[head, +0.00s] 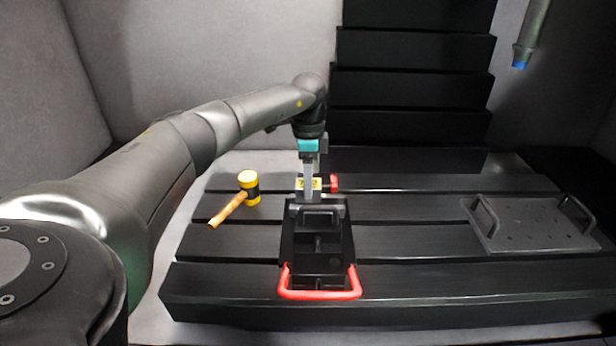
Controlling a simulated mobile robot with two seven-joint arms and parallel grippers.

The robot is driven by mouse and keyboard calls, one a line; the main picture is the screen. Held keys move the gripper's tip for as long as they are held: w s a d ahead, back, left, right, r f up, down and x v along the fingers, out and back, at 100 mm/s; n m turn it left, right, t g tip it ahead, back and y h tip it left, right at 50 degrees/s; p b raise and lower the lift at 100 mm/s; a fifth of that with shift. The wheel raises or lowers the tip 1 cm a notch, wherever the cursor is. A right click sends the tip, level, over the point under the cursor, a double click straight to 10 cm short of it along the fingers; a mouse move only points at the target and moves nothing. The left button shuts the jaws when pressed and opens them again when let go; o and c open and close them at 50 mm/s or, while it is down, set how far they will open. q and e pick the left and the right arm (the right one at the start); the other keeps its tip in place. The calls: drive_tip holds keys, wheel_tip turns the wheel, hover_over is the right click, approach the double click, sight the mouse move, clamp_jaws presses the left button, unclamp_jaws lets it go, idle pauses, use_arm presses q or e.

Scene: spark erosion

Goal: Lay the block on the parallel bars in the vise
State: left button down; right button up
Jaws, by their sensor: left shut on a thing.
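The black vise (318,262) stands on the slotted dark table, with a red U-shaped handle (319,295) at its near end. My left gripper (309,197) points straight down at the far end of the vise, over or just behind its jaws. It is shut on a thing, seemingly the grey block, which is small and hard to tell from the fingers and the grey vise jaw. I cannot tell whether the block touches anything below. The parallel bars cannot be made out. My right gripper is not in view.
A mallet (249,184) with a yellow and black head and wooden handle lies left of the vise. A small device with a yellow label and red knob (333,183) sits behind the gripper. A grey plate with two handles (530,228) lies at the right. The table between is clear.

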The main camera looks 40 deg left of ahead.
use_arm(q)
drive_tip(key=c, duration=0.5)
unclamp_jaws()
drive_tip(key=shift+c, duration=0.2)
drive_tip(key=o, duration=0.4)
wheel_tip(320, 180, up, 11)
drive_tip(key=p, duration=1.1)
drive_tip(key=shift+f, duration=0.1)
